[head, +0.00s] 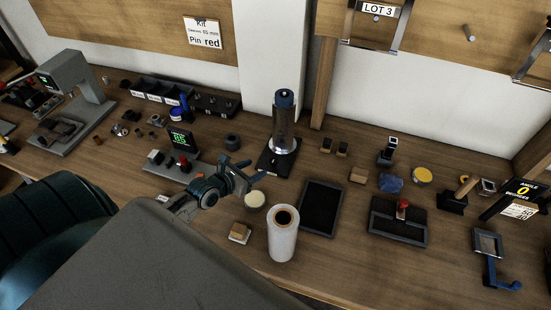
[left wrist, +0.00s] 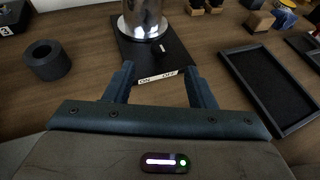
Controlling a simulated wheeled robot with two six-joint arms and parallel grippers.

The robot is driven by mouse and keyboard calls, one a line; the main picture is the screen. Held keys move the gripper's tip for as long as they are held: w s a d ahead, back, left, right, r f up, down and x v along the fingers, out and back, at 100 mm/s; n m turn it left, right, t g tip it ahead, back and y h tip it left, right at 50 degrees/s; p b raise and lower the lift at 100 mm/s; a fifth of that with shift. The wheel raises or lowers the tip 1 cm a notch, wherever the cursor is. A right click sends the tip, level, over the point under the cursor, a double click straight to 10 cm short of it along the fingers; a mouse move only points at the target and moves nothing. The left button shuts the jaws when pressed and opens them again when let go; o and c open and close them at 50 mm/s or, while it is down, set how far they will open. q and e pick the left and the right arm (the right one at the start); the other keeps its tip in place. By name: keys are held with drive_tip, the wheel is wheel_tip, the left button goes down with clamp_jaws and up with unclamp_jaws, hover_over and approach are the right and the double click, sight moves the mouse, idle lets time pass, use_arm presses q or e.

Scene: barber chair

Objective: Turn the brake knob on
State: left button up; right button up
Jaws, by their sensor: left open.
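The device is a tall dark clear cylinder (head: 284,123) with a blue-grey cap, standing on a black base plate (head: 266,166). Its silver foot (left wrist: 143,18) shows in the left wrist view. A small dark knob with a white mark (left wrist: 161,48) sits on the plate just in front of the foot. A white ON/OFF label (left wrist: 157,76) is at the plate's near edge, ON at left and OFF at right. My left gripper (head: 254,172) is open and empty; in the left wrist view its fingers (left wrist: 160,70) flank the label, with the knob beyond the tips.
A black tray (head: 321,207) lies right of the plate, and a white roll (head: 282,234) stands nearer. A dark ring (head: 232,142) is to the left. A cream-topped round pot (head: 254,200) and a small wooden block (head: 239,233) are close to my left gripper.

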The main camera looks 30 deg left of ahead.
sight(273, 160)
use_arm(q)
drive_tip(key=b+x, duration=0.1)
drive_tip(key=x, duration=0.1)
drive_tip(key=b+x, duration=0.4)
drive_tip(key=x, duration=0.1)
drive_tip(key=shift+s+f, duration=0.1)
drive_tip(key=shift+f, duration=0.2)
drive_tip(key=shift+w, duration=0.4)
drive_tip(key=shift+w+f, duration=0.15)
drive_tip(key=shift+w, duration=0.35)
drive_tip(key=shift+w+d+f, duration=0.1)
drive_tip(key=shift+w+d, duration=0.05)
drive_tip(key=shift+w, duration=0.15)
drive_tip(key=c, duration=1)
drive_tip(key=shift+o, duration=0.2)
drive_tip(key=shift+b, duration=0.3)
